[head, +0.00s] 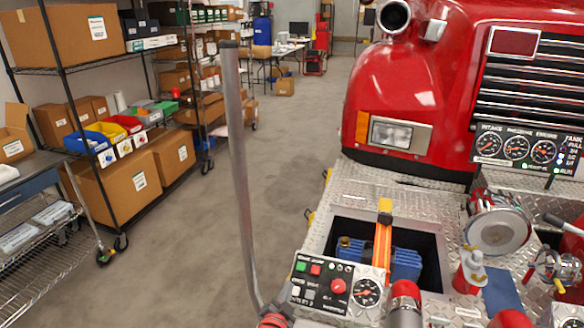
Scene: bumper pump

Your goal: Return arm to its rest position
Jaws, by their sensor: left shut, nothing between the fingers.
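Most of the left arm is out of view. My right gripper is not in view. The red truck (450,75) fills the right side. On its diamond-plate bumper (340,195) is an open well (435,265) with a blue item (405,264) and an orange strap (383,240).
A control panel (338,287) with buttons and a gauge sits below the well. Gauges (515,148), a large round cap (498,230) and valves stand at the right. Shelves with boxes (95,40) and a wire cart (35,235) line the left. The grey floor (190,240) between is clear.

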